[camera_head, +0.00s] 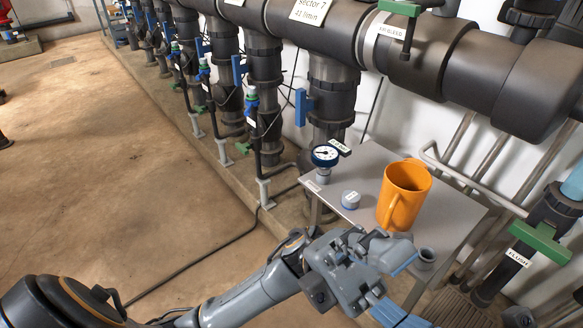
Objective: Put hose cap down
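A small grey-blue round cap (350,200) with a light label stands on the small grey table, left of the orange mug. A grey, open-topped cylindrical piece (427,259) is at the table's near right corner, close beside one finger of my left gripper. I cannot tell which of these is the hose cap. My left gripper (403,290) is at the near edge of the table, with its blue-tipped fingers spread apart. I see nothing between them. My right gripper is not in view.
The table (455,202) also bears an orange mug (404,194) and a round pressure gauge (325,156). Large dark pipes (420,58) run above and behind it. A green-handled valve (540,242) is at the right. The floor (110,170) at left is mostly clear.

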